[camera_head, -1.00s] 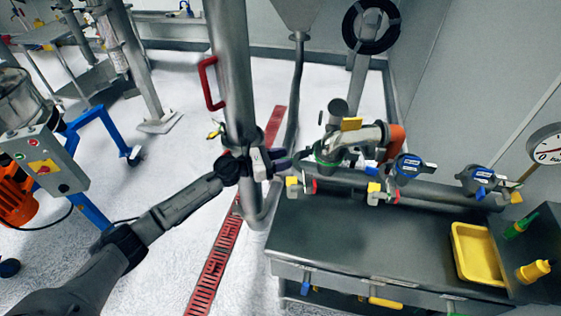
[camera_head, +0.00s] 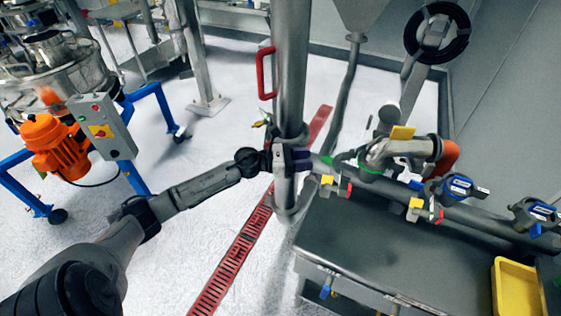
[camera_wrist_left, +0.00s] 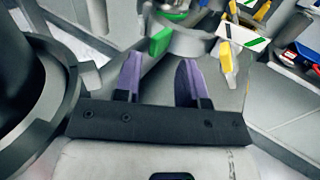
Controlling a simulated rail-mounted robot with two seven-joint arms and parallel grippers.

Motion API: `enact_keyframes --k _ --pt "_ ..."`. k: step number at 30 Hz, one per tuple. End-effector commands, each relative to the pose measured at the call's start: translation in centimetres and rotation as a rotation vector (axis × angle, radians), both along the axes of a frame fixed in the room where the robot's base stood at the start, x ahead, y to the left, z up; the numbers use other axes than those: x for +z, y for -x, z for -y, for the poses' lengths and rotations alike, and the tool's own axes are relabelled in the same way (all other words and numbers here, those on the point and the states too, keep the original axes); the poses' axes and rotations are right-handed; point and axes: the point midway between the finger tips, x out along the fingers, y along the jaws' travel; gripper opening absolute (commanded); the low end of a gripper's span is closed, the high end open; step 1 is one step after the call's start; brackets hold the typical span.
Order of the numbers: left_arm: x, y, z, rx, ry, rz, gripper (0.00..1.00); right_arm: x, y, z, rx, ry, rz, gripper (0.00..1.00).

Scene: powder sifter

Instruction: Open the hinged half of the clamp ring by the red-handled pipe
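The pipe with the red handle (camera_head: 263,74) stands upright in the middle of the head view. A dark clamp ring (camera_head: 291,137) goes around this pipe below the handle, with a small yellow-green piece (camera_head: 261,122) at its left. My left gripper (camera_head: 303,160) is just below the ring, in front of the pipe, and partly hides it. In the left wrist view its two purple fingers (camera_wrist_left: 160,80) are apart with nothing between them. A ring-like flange (camera_wrist_left: 62,105) around a dark cylinder is beside them at left. I cannot tell whether the clamp's hinged half is open. My right gripper is out of view.
A horizontal pipe (camera_head: 470,216) with blue valves (camera_head: 454,187) and yellow-tagged clamps runs along the bench (camera_head: 360,245) at right. A yellow tray (camera_head: 518,287) is at lower right. An orange motor (camera_head: 58,146) on a blue frame stands at left.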

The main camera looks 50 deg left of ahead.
Motion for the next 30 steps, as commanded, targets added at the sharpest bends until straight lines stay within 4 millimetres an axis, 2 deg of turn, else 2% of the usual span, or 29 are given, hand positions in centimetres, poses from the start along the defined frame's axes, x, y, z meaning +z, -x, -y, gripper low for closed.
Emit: enact_keyframes --k 6,13,19,30 --pt "-0.2 3.3 -2.0 -0.001 0.001 -0.003 0.37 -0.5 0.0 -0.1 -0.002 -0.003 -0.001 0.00" --pt "0.0 5.5 -3.4 -0.002 0.000 -0.001 0.37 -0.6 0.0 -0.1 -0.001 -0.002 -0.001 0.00" --pt "0.1 6.4 -3.9 -0.004 0.001 0.000 0.37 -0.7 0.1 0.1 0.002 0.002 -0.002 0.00" --pt "0.1 6.7 -4.1 -0.004 0.001 0.000 0.37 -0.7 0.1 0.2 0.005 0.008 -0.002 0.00"
